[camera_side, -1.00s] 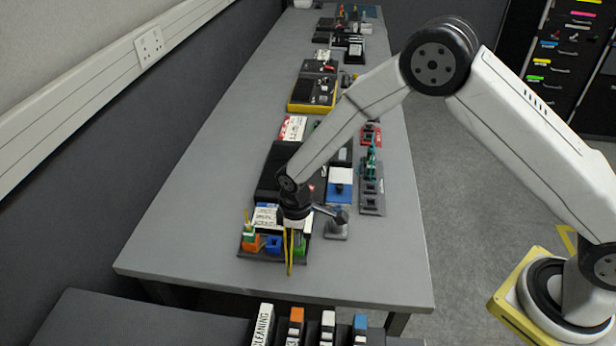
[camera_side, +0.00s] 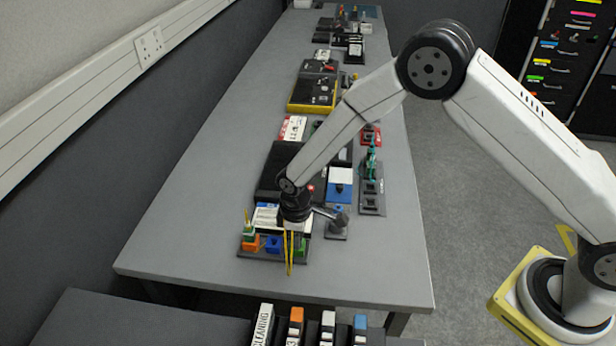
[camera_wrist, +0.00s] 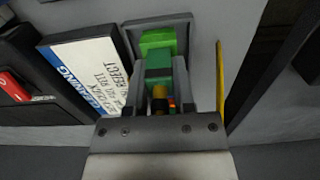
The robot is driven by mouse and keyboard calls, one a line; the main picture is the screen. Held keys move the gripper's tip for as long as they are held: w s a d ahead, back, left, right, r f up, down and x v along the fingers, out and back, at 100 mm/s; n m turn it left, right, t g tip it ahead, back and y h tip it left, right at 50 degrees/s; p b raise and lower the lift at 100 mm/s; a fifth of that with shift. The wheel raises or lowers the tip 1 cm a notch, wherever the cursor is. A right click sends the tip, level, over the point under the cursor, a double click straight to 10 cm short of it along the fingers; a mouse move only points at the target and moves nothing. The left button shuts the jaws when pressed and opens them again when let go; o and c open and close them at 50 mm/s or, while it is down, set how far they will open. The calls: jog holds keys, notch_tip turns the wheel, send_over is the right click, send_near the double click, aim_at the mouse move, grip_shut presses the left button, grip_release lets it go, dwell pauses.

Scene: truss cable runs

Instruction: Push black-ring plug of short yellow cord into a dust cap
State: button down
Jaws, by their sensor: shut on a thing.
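The yellow cord (camera_side: 289,255) hangs in a narrow loop in front of my gripper (camera_side: 295,226) in the side view. It also shows as a yellow strip at the right of the wrist view (camera_wrist: 220,75). My gripper is shut on a teal-green plug body (camera_wrist: 158,68), seen between its fingers in the wrist view. A bright green block (camera_wrist: 157,40), likely a dust cap, is just beyond the plug. I cannot tell how far the plug is in it. Orange (camera_side: 250,243) and blue (camera_side: 273,244) blocks share the dark holder.
A green piece with a yellow stem (camera_side: 248,228) stands at the orange block. A white label card (camera_wrist: 85,70) lies left of my gripper. A grey post stand (camera_side: 337,228) is close on the right. The bench front (camera_side: 200,260) is clear.

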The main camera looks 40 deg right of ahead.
jog(key=shift+f, duration=0.1)
dwell(0.7)
jog(key=shift+c, duration=1.9)
grip_release()
jog(key=shift+r, duration=2.5)
jog(key=shift+r, duration=0.15)
jog(key=shift+r, duration=1.9)
